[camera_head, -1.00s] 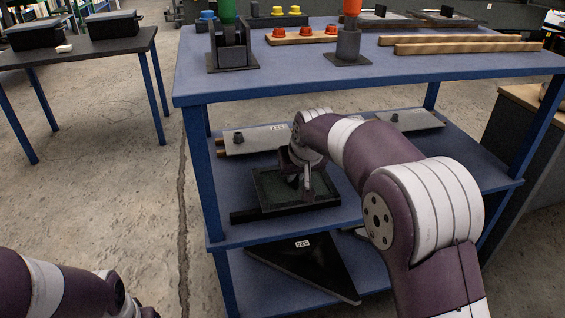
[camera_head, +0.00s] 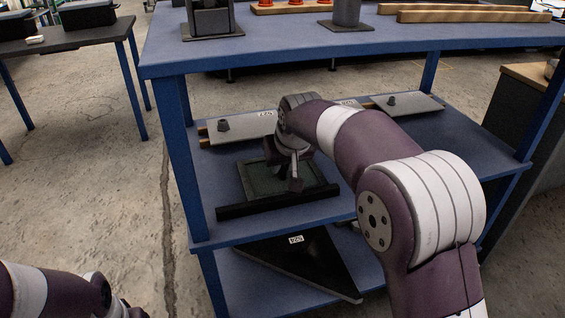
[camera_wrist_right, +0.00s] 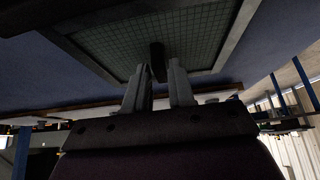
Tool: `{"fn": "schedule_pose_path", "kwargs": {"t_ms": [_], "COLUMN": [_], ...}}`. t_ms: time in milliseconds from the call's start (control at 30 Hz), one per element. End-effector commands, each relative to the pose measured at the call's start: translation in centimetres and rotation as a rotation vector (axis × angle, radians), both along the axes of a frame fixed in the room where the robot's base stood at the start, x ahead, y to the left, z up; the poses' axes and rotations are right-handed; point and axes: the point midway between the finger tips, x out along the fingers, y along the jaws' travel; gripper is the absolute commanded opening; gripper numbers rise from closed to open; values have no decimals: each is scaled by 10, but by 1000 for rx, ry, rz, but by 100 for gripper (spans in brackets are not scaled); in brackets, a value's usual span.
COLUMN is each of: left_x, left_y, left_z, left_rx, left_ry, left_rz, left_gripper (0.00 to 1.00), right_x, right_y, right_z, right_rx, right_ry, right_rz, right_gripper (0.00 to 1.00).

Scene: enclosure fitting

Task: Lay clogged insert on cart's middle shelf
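The clogged insert (camera_head: 322,182), a dark-framed panel with a greenish mesh, lies flat on the cart's middle shelf (camera_head: 345,221), near its front left part. My right gripper (camera_head: 292,180) is just above the insert and hides part of it. In the right wrist view, the two fingers (camera_wrist_right: 161,72) stand apart with a gap between them. The insert's dark upright handle (camera_wrist_right: 157,55) shows between the fingertips, closer to the left finger; I cannot tell whether it touches. The mesh (camera_wrist_right: 115,35) fills the top of that view. Of my left arm, only links show at the bottom left.
A black bar (camera_head: 270,204) lies along the insert's front edge. Grey plates with knobs (camera_head: 240,127) (camera_head: 405,103) lie behind on the same shelf. A black triangular piece (camera_head: 305,262) is on the lower shelf. The cart's top shelf (camera_head: 330,50) overhangs. Right of the insert, my arm hides much of the shelf.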

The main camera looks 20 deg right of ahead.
Motion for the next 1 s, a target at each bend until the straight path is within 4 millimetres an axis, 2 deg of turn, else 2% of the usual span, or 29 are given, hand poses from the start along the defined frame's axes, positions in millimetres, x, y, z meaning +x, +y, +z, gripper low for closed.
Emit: {"fn": "schedule_pose_path", "kwargs": {"t_ms": [367,467,567,633,833,1000], "left_x": [0,0,0,0,0,0], "left_y": [0,0,0,0,0,0], "left_z": [1,13,30,44,57,64], "left_rx": [0,0,0,0,0,0], "left_ry": [0,0,0,0,0,0], "left_rz": [0,0,0,0,0,0], "left_gripper": [72,72,72,72,72,72], "right_x": [0,-5,-17,-27,-92,-122], "right_y": [0,0,-1,-1,-3,-4], "right_z": [4,18,41,60,53,50], "right_rx": [0,0,0,0,0,0], "right_ry": [-1,-1,-2,-3,-1,-1], "right_rz": [0,0,0,0,1,0], "right_gripper": [38,38,38,38,38,38]}}
